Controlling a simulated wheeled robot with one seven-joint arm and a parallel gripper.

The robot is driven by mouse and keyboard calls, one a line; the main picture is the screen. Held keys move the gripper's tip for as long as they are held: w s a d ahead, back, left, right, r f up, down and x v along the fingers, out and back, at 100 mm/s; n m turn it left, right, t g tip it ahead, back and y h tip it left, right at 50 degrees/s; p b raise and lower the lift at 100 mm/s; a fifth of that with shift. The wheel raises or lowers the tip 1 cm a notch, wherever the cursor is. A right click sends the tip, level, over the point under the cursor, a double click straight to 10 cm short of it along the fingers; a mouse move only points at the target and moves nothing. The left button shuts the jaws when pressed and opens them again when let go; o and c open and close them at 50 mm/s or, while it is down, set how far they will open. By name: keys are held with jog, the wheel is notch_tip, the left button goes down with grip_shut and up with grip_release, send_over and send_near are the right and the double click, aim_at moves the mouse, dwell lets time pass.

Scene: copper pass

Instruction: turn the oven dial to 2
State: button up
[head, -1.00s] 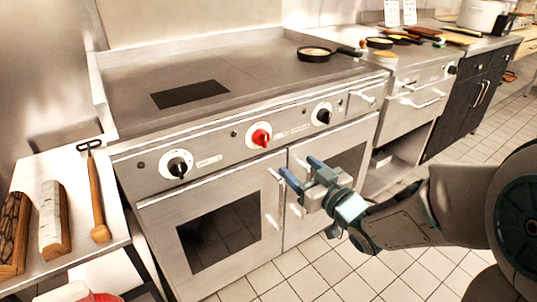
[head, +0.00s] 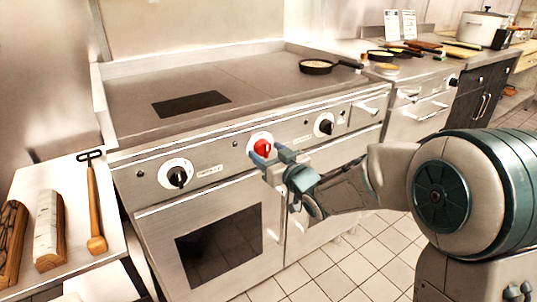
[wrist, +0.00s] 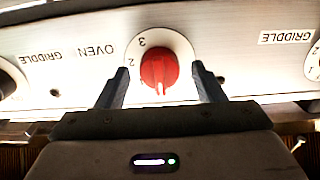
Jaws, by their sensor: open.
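The red oven dial (head: 263,147) sits on a white round plate in the middle of the range's front panel. In the wrist view the dial (wrist: 159,68) lies between my two fingers, with "OVEN" printed to its left. Numbers 3 and 2 show on the plate's left side, and a short white mark is at the dial's lower edge. My gripper (head: 269,157) is open in front of the panel. In the wrist view its fingertips (wrist: 161,78) stand on either side of the dial, with gaps between. Part of the plate is hidden by the fingers.
Black knobs stand left (head: 177,176) and right (head: 325,126) of the dial. The oven door (head: 225,200) and its handle are below. A pan (head: 316,67) stands on the griddle top. A side table (head: 75,215) with a wooden-handled tool is at left.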

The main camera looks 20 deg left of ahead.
jog(key=c, duration=1)
jog(key=shift+m, duration=0.3)
jog(key=m+p, duration=0.2)
jog(key=m, duration=0.2)
jog(key=shift+w+r, duration=0.1)
jog(key=shift+r, duration=0.05)
jog(key=m+p, duration=0.3)
jog(key=m, duration=0.2)
jog(key=shift+m, duration=0.4)
jog(key=m+p, duration=0.3)
jog(key=m, duration=0.1)
jog(key=shift+m, duration=0.3)
jog(key=m+p, duration=0.2)
jog(key=m, duration=0.2)
jog(key=shift+m+p, duration=0.4)
